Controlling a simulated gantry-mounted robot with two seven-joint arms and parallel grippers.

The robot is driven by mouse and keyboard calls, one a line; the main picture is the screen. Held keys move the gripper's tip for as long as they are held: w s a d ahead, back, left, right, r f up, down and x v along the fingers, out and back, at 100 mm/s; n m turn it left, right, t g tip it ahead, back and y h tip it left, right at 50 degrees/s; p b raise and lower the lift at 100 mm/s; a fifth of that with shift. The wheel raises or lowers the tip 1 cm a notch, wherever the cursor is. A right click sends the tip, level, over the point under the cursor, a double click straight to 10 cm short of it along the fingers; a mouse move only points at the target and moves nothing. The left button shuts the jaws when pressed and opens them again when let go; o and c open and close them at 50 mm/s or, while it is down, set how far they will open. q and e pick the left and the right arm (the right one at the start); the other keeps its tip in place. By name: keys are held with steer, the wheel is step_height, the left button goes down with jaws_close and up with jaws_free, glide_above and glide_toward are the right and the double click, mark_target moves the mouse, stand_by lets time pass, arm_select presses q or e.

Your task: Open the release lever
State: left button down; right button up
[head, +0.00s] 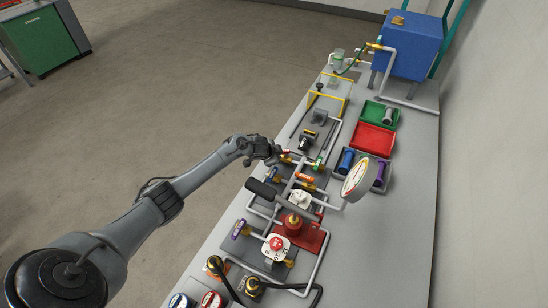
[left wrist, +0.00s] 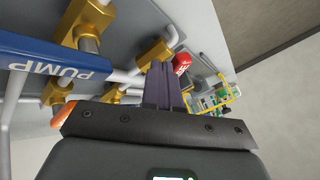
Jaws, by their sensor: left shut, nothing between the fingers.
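In the left wrist view a red piece (left wrist: 182,62) with partly hidden white lettering, possibly the release lever, shows just beyond my left fingers. My left gripper (left wrist: 161,80) is shut and empty, its dark fingers together. It appears close to the red piece, but I cannot tell whether they touch. A blue bar (left wrist: 55,65) marked PUMP lies to the left. In the head view my left gripper (head: 272,156) is over the near-left edge of the skid's pipework, hiding part of it. My right gripper is not in view.
Brass fittings (left wrist: 155,52) and white pipes surround the fingers. On the bench are a round gauge (head: 357,180), a black-gripped handle (head: 262,187), a red tray (head: 374,138) and a green tray (head: 381,113). A blue tank (head: 412,47) stands at the far end. Open floor lies left.

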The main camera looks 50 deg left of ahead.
arm_select(q)
steer(key=a+m+h+b, duration=0.2)
steer(key=m+b, duration=0.1)
steer(key=shift+w+f+m, duration=0.2)
steer(key=shift+m, duration=0.1)
steer(key=shift+r, duration=0.25)
steer(key=shift+d, duration=0.1)
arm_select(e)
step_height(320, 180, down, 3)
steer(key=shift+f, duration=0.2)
arm_select(q)
steer(key=shift+w+d+b, duration=0.4)
steer(key=shift+w, duration=0.2)
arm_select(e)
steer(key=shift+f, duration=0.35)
arm_select(q)
steer(key=shift+s+d+r+p, duration=0.15)
steer(key=shift+s+d+p, duration=0.05)
steer(key=shift+p, duration=0.35)
steer(key=s+r+p, duration=0.4)
steer(key=s+r, duration=0.3)
steer(key=s, duration=0.2)
steer(key=shift+a+r, duration=0.3)
steer(key=shift+a, duration=0.05)
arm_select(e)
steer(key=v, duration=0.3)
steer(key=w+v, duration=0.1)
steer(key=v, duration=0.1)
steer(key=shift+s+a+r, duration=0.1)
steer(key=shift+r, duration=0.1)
